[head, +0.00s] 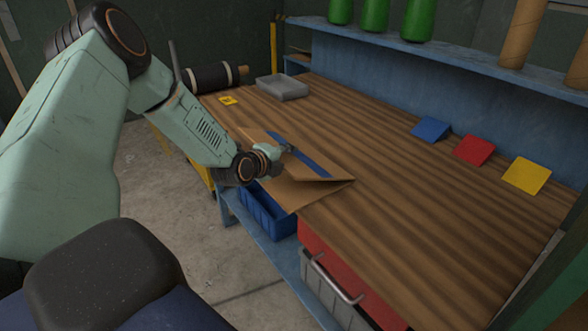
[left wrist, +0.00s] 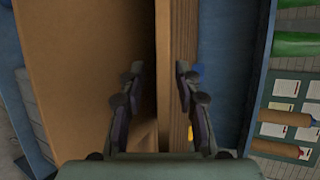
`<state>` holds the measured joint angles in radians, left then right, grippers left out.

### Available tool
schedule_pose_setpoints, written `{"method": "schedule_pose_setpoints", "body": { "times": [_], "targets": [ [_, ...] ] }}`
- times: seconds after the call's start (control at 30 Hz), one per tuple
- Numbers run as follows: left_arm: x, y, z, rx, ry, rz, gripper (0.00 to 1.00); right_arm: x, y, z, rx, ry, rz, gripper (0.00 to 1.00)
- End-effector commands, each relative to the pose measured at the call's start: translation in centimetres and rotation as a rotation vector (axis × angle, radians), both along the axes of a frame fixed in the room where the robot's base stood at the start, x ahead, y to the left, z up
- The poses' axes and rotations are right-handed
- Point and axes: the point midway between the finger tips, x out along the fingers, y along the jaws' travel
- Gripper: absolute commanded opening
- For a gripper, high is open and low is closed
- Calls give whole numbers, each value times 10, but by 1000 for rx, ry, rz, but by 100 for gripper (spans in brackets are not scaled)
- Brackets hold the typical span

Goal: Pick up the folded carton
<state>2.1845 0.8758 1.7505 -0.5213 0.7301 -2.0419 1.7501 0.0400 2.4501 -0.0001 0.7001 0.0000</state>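The folded carton (head: 300,194) is a flat brown cardboard piece with creased panels, lying on the wooden workbench and reaching over its front edge. A blue strip (head: 305,157) shows along its far side; I cannot tell if it belongs to the carton. My left gripper (head: 284,148) is at the carton, above its far part, and hides some of it. In the left wrist view the two fingers (left wrist: 160,85) are apart, with the carton (left wrist: 85,75) on the left and a panel edge showing between them. Contact cannot be told. My right gripper is not in view.
The bench's middle is clear.

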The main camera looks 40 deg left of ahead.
Motion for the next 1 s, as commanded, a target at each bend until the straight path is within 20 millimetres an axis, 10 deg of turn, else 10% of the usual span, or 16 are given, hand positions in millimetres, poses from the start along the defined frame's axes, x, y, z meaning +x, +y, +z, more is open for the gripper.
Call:
{"method": "schedule_pose_setpoints", "body": {
  "times": [0.53,1.0],
  "targets": [
    [0,0,0,0,0,0,0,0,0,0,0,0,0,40],
    [2,0,1,0,-2,0,0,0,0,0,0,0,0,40]
  ]
}}
